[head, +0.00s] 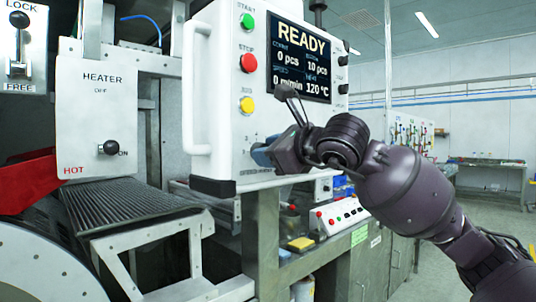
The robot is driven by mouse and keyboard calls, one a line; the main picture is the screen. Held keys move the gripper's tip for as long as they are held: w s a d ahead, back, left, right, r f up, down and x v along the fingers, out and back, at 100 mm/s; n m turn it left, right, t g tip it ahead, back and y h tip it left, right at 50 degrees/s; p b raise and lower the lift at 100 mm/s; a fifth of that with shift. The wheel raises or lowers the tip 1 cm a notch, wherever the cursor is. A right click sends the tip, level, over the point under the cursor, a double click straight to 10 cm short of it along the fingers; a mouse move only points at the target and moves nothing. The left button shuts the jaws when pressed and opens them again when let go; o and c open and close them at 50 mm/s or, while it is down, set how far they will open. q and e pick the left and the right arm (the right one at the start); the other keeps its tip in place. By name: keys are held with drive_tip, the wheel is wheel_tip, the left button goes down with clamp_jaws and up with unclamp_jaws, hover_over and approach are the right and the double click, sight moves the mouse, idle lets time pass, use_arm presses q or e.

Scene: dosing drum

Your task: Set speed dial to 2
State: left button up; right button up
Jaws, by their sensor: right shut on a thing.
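The white control panel (225,100) carries a screen (302,62) reading READY, 0 pcs, 10 pcs, a speed of 0 m/min and 120 °C. My right gripper (270,152) is at the panel's lower front, shut on the speed dial. The gripper covers the dial almost fully, so its pointer and setting cannot be read. Small scale digits, too blurred to read surely, show just left of and above the fingers. My left gripper is not in view.
Green (247,21), red (248,62) and yellow (247,106) buttons sit on the panel above the gripper. A white handle (196,88) juts from its left edge. A heater box (97,115) with a black knob (108,148) and a ribbed conveyor (120,208) stand left.

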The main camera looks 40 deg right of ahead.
idle(0.6)
drive_tip(key=o, duration=0.9)
drive_tip(key=s, duration=0.3)
drive_tip(key=s+p, duration=0.1)
drive_tip(key=s, duration=0.3)
drive_tip(key=s+r+p, duration=0.1)
drive_tip(key=s, duration=0.2)
drive_tip(key=shift+s+d, duration=0.35)
drive_tip(key=shift+d, duration=0.05)
